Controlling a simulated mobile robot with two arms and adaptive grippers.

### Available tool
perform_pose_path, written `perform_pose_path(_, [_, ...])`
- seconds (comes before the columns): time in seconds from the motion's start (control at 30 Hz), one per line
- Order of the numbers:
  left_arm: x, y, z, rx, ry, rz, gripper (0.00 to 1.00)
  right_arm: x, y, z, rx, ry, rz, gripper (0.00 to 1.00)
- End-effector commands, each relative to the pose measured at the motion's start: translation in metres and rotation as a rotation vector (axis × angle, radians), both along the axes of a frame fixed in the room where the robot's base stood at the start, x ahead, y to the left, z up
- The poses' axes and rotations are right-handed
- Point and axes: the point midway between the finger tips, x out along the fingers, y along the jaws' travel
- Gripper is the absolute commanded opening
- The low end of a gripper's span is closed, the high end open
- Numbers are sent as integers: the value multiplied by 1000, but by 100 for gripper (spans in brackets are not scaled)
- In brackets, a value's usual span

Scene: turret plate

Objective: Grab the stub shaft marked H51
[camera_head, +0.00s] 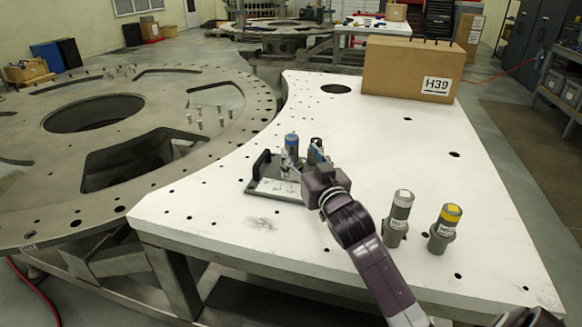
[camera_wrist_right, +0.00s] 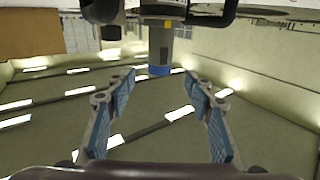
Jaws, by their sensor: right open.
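A grey stub shaft (camera_head: 291,146) with a blue band stands in a dark holder (camera_head: 262,187) on the white table plate; no marking is readable on it. My right gripper (camera_head: 303,163) is open beside it. In the right wrist view, a blue-banded shaft (camera_wrist_right: 160,48) appears upside down, beyond and between the open blue-padded fingers (camera_wrist_right: 160,88), which do not appear to touch it. A white-topped shaft (camera_head: 398,217) and a yellow-topped shaft (camera_head: 444,228) stand to the right; their labels are too small to read surely.
The white plate (camera_head: 400,150) has several holes and broad clear areas. A cardboard box (camera_head: 400,70) marked H39 stands at its far end. A large grey turret ring (camera_head: 60,180) with several upright pins lies to the left.

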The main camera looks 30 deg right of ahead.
Motion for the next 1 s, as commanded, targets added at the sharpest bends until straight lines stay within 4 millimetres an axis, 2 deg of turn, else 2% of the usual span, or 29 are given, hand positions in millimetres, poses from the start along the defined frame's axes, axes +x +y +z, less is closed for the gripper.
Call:
perform_pose_path(0.07, [6,0,-8,-1,-8,0,44,2,0,-8,0,-1,0,48])
perform_pose_path(0.33, [35,-2,1,-5,-51,1,44,26,-7,-5,0,-1,-1,48])
perform_pose_path(0.7, [23,-1,13,-3,-34,1,44,68,-18,-5,0,0,0,48])
perform_pose_path(1.0, [19,-1,13,-2,-28,1,44,76,-20,-6,0,0,0,48])
